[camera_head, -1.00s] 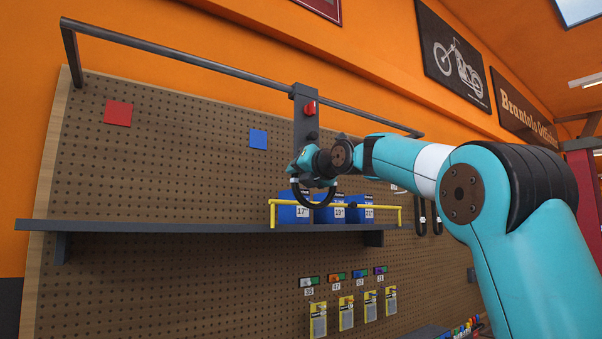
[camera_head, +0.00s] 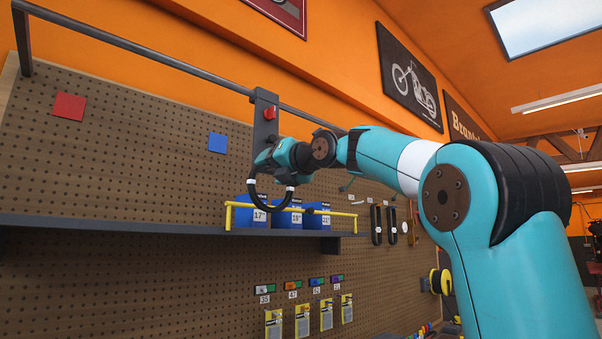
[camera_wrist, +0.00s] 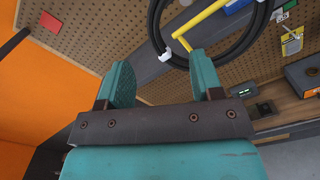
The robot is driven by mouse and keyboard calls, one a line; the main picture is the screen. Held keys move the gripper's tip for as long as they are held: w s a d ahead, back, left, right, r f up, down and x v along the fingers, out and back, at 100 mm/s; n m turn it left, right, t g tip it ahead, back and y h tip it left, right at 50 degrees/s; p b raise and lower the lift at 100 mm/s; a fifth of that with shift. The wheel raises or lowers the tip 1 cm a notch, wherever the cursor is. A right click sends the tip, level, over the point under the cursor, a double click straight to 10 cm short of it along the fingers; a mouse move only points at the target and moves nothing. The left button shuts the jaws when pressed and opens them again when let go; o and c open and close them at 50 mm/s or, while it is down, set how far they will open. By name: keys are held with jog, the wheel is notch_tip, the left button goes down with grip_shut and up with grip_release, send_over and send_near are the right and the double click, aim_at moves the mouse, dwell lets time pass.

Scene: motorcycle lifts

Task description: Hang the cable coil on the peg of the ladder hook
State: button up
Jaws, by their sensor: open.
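The ladder hook (camera_head: 264,125) is a dark upright plate hanging from the long rail, with a red knob on its front. Its peg cannot be made out; my arm's end covers its lower part. The cable coil (camera_head: 272,209) is a black loop hanging below my gripper (camera_head: 262,168), in front of the blue bins. In the wrist view, the coil (camera_wrist: 222,62) lies past the fingertips of my open gripper (camera_wrist: 162,68), with a white tie near the gap. The fingers stand wide apart with nothing visibly clamped. I cannot tell what bears the coil.
A dark shelf (camera_head: 150,227) with a yellow rail (camera_head: 335,213) and blue bins (camera_head: 312,221) runs just below the coil. The pegboard (camera_head: 110,140) is close behind. The rail (camera_head: 160,62) spans above. Black loops (camera_head: 376,225) hang farther right.

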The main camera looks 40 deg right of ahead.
jog(key=s+b, duration=0.3)
jog(key=s, duration=0.7)
jog(key=shift+s+d, duration=0.2)
jog(key=shift+s, duration=0.2)
jog(key=a+f+m+g+y, duration=0.25)
jog(key=a+f+m, duration=0.3)
jog(key=f, duration=0.35)
jog(key=a+f+m+g+y, duration=0.1)
jog(key=a+f+m+g, duration=0.25)
jog(key=a+f, duration=0.45)
jog(key=a+f+m+g+y, duration=0.1)
jog(key=a+f+m+g, duration=0.3)
jog(key=f, duration=0.7)
jog(key=s+a+f+m+g, duration=0.4)
jog(key=s+f+m, duration=0.1)
jog(key=s+f, duration=0.5)
jog(key=s+a+f+m+g, duration=0.4)
jog(key=s+f+m, duration=0.1)
jog(key=s+f, duration=0.5)
jog(key=shift+s+a+f+h, duration=0.25)
jog(key=shift+a+f+h, duration=0.15)
jog(key=shift+f, duration=0.55)
